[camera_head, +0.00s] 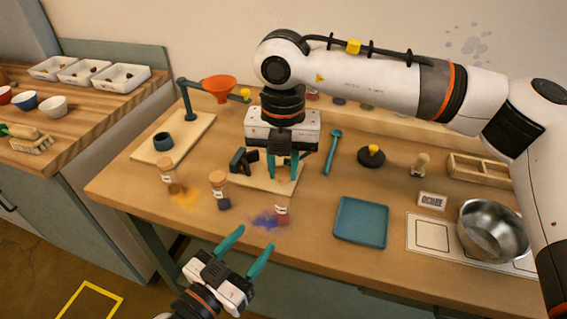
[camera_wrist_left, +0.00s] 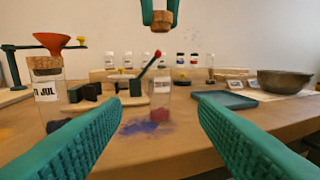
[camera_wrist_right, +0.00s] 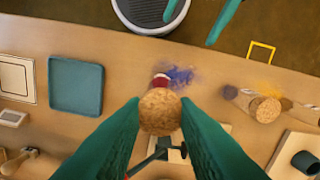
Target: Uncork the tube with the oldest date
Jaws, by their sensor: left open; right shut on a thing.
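My right gripper (camera_head: 283,168) is shut on a cork (camera_wrist_right: 160,112), which also shows in the left wrist view (camera_wrist_left: 162,18). It holds the cork above the tube with red pigment (camera_head: 282,213), apart from it. That tube (camera_wrist_left: 160,98) stands upright with no cork in its mouth; its label is too small to read. A tube with blue pigment (camera_head: 221,195) stands to its left, corked, its label ending in "JUL" in the left wrist view (camera_wrist_left: 47,92). A tube with orange pigment (camera_head: 168,177) stands farther left, corked. My left gripper (camera_head: 245,252) is open and empty at the table's front edge.
Blue (camera_head: 265,219) and orange (camera_head: 185,196) powder lies spilled near the tubes. A teal tray (camera_head: 361,220) and a metal bowl (camera_head: 492,232) are on the right. An orange funnel (camera_head: 218,86) on a stand is at the back left.

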